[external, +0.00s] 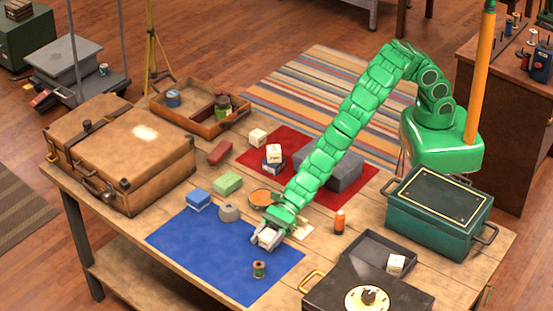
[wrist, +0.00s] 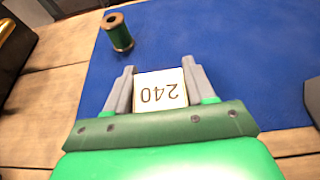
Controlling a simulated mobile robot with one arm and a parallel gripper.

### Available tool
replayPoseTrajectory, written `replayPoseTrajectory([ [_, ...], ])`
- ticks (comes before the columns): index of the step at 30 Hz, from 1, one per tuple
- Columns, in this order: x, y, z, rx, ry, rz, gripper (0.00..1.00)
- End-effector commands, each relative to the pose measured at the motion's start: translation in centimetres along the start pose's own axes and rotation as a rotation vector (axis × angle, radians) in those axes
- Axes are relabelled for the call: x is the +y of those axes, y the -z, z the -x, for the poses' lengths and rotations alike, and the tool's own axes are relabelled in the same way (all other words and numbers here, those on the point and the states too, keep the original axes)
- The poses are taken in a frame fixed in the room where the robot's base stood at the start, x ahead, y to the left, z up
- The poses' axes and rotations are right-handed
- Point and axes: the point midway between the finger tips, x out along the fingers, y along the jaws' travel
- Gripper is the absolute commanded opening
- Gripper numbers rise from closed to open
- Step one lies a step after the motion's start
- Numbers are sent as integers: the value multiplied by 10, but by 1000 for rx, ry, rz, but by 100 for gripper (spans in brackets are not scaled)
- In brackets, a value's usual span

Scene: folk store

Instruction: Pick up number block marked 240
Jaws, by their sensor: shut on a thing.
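The white number block marked 240 (wrist: 161,90) sits between the two grey fingers of my gripper (wrist: 162,86) in the wrist view, its number upside down. The fingers touch its two sides. In the external view my gripper (external: 268,238) is shut on the block (external: 267,236) at the right part of the blue mat (external: 205,250). I cannot tell whether the block still touches the mat.
A green thread spool (external: 259,269) stands on the mat close by, also in the wrist view (wrist: 118,32). A grey weight (external: 229,212), an orange bottle (external: 339,222) and a dark open box (external: 370,255) are around. The mat's left part is clear.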

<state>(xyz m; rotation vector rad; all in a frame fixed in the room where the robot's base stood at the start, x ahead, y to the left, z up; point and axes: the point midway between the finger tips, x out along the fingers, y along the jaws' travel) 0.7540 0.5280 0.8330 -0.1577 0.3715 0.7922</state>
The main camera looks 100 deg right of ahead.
Motion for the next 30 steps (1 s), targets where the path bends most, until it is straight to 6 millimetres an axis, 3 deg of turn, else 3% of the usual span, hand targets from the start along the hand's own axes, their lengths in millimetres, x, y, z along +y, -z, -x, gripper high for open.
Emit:
replayPoseTrajectory([
  [7,0,-7,2,-1,0,1,24],
  [14,-1,-29,12,-3,2,3,24],
  [30,7,-56,63,0,2,5,24],
])
